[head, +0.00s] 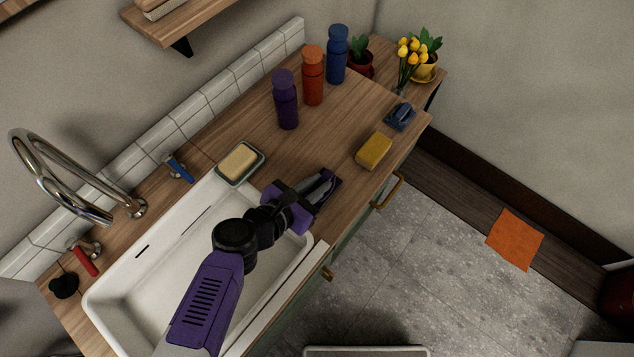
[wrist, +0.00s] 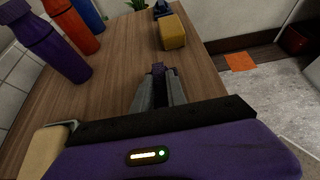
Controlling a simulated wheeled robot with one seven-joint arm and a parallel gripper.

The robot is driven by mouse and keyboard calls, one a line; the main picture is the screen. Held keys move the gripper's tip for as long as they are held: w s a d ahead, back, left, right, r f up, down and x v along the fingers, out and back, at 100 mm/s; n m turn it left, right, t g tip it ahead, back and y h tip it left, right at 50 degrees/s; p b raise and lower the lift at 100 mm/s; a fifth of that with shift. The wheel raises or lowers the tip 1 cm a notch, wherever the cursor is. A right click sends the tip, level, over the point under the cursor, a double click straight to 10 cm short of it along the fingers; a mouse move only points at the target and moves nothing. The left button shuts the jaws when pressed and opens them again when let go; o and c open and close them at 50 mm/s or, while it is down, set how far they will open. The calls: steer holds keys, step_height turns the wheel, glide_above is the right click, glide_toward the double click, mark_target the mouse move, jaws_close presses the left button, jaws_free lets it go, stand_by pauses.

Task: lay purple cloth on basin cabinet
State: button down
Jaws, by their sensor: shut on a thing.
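The purple cloth (head: 333,189) shows as a small dark purple patch at my fingertips, low over or on the wooden top; I cannot tell whether it touches. My gripper (head: 324,182) is shut on it, just past the basin's right end. In the wrist view a small purple bit of the cloth (wrist: 158,66) shows between the fingertips of my gripper (wrist: 160,78); most of it is hidden by the fingers. The basin cabinet (head: 255,125) has a wooden top, a green front with brass handles, and a white basin (head: 120,292) set into it.
A yellow sponge (head: 374,151) and a blue item (head: 400,117) lie beyond my gripper. Purple (head: 286,100), orange (head: 313,76) and blue bottles (head: 337,55) stand along the back. A soap dish (head: 240,176) sits by the basin. An orange cloth (head: 515,239) lies on the floor.

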steer(key=shift+f, duration=0.2)
steer(key=shift+f, duration=0.2)
steer(key=c, duration=1.3)
jaws_free()
steer(key=shift+r, duration=0.1)
steer(key=shift+c, duration=0.2)
steer(key=shift+r, duration=0.15)
steer(key=shift+s+a, duration=0.25)
steer(key=shift+a, duration=0.05)
steer(key=b+v, duration=0.3)
steer(key=v, duration=0.8)
steer(key=shift+r, duration=0.2)
steer(key=shift+s, duration=0.2)
